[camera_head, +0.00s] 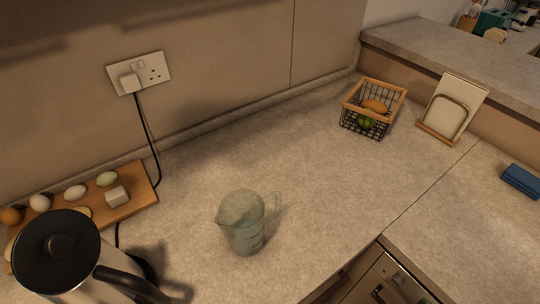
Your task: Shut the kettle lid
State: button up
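The kettle (80,289) stands at the lower left, cut off by the bottom edge of the picture. Its body is pale and its black handle (130,283) points to the lower right. The round black lid (50,262) with a knob in its middle covers the top of the kettle as seen from above. It looks level, but I cannot tell whether it is fully shut. My gripper is not in view.
Behind the kettle is a wooden board (142,183) with eggs and a white block. A glass jug (243,228) stands to its right. A cable runs down from the wall socket (139,72). A fruit basket (373,107) is farther back; the counter between is clear.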

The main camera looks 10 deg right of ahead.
aim_at(56, 250)
jog(key=u, duration=1.15)
